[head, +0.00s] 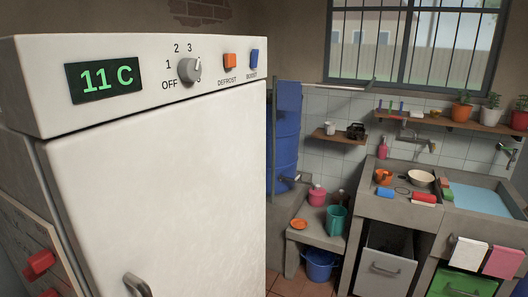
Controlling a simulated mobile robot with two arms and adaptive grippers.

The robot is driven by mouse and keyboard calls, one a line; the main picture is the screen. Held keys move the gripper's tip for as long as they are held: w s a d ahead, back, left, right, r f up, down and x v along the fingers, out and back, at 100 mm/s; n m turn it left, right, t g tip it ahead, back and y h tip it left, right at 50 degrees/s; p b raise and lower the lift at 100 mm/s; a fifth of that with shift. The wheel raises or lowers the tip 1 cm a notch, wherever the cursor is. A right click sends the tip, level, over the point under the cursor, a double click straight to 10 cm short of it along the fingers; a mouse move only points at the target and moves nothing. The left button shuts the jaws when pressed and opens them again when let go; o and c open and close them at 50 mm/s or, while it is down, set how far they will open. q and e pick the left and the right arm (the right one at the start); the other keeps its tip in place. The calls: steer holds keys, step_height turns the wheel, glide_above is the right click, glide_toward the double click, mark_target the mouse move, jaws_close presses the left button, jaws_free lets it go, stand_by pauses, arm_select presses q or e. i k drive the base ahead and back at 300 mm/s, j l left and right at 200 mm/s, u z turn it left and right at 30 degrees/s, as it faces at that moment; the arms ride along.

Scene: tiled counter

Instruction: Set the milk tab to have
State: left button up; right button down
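No milk and no part marked as a milk tab shows in the head view. A white fridge (160,170) fills the left and centre, its door shut. A grey door handle (137,285) shows at the bottom edge. Neither of my grippers is in view.
Red pieces (40,263) show at the lower left beside the fridge. Right of it stand a blue barrel (284,150), a low ledge with a teal bucket (336,220), and a concrete counter (395,207) with a water-filled basin (480,198). A blue bucket (319,265) is on the floor.

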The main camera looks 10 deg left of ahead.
mark_target(41, 262)
steer(key=u, duration=1.85)
